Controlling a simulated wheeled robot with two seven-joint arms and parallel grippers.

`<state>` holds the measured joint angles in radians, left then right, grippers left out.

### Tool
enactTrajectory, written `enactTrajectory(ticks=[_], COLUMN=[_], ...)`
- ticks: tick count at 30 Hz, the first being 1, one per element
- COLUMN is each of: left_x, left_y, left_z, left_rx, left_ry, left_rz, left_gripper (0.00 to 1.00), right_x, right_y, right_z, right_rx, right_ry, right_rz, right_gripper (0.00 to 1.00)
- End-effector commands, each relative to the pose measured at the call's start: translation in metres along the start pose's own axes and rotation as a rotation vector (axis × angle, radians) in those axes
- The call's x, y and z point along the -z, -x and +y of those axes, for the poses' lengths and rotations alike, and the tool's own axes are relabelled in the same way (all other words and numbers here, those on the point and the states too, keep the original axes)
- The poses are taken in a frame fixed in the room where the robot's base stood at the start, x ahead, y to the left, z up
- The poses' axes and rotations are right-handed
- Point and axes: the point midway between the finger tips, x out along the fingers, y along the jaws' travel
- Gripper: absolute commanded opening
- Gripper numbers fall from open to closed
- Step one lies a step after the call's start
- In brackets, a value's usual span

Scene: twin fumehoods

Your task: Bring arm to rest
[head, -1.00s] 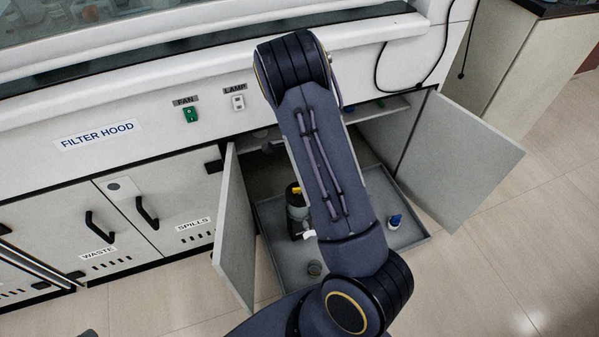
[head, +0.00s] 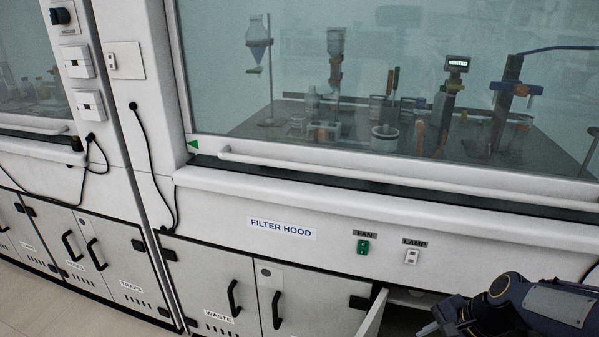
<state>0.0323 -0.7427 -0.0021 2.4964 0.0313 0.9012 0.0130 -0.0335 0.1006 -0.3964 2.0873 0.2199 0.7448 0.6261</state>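My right arm (head: 540,305) comes in at the bottom right corner, bent, beside the open cabinet under the filter hood. Part of what looks like my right gripper (head: 432,327) shows at the bottom edge, pale and partly cut off. I cannot tell whether it is open or shut or holds anything. My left gripper is not in view.
An open cabinet door (head: 373,314) stands out left of my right arm. The hood front with its green fan switch (head: 363,247) and lamp switch (head: 411,256) is above. The glass sash (head: 400,90) is down, with glassware behind it. Cables (head: 150,165) hang at left.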

Motion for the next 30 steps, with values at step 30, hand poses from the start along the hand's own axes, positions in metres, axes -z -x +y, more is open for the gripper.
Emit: enactTrajectory(ticks=[30], left_x=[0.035], left_y=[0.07], left_z=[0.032], left_rx=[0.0], left_ry=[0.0], left_rz=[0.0], left_gripper=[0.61], right_x=[-0.158], right_y=[0.161], right_z=[0.048], right_rx=[0.126], right_ry=[1.07], right_rz=[0.214], right_gripper=[0.31])
